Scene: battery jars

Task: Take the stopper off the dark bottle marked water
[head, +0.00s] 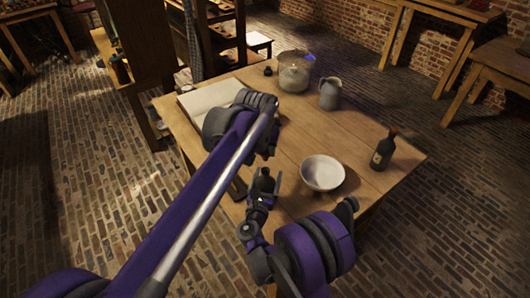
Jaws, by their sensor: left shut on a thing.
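A dark bottle (383,152) with a pale label stands upright near the right edge of the wooden table (310,135).
A grey jug (330,93), a glass jar (294,73) and a small dark object (267,71) stand toward the back. An open book (209,98) lies at left. The table's middle is clear.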

